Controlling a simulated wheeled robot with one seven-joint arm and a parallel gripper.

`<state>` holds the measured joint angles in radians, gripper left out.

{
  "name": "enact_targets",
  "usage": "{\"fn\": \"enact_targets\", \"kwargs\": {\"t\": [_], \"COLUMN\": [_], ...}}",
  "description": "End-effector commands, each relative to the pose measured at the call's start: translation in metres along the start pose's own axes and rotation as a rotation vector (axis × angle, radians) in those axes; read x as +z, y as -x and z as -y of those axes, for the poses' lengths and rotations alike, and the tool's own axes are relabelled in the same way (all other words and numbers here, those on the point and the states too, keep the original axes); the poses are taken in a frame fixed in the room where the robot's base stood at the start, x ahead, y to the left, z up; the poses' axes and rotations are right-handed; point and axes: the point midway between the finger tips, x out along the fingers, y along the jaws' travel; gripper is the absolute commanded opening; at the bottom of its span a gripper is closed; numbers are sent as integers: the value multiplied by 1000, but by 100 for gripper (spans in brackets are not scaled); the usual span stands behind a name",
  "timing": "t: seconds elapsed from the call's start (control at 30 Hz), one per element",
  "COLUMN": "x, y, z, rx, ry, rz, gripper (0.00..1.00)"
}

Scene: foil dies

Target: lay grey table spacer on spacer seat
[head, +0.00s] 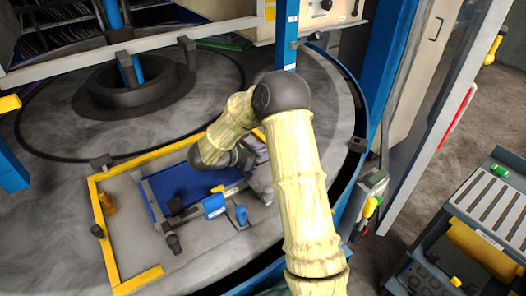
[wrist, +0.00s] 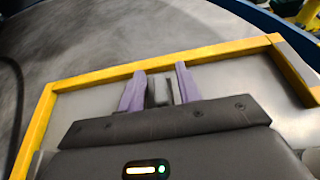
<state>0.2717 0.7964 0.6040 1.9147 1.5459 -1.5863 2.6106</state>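My gripper (wrist: 161,69) has two purple fingers, and they stand apart in the wrist view. A small dark grey piece (wrist: 160,93) shows between them; I cannot tell whether it is the spacer or part of the seat, and no firm contact with the fingers shows. In the head view my gripper (head: 257,153) is partly hidden behind my arm, low over the right side of the yellow-framed area. I cannot make out the spacer seat for certain.
A yellow frame (head: 97,204) edges the work area on the round grey table (head: 50,185). A blue post (head: 287,35) rises behind; a tool cart (head: 492,205) stands right.

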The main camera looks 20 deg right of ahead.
Motion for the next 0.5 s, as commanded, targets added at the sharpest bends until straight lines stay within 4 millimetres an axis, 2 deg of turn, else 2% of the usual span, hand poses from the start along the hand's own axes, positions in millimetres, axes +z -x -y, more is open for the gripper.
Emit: {"fn": "enact_targets", "kwargs": {"t": [0.17, 0.27, 0.5], "x": [4, 0, -1], "y": [2, 14, 60], "z": [0, -1, -1], "rx": [0, 4, 6], "ry": [0, -1, -2], "rz": [0, 1, 1], "gripper": [34, 34, 34]}}
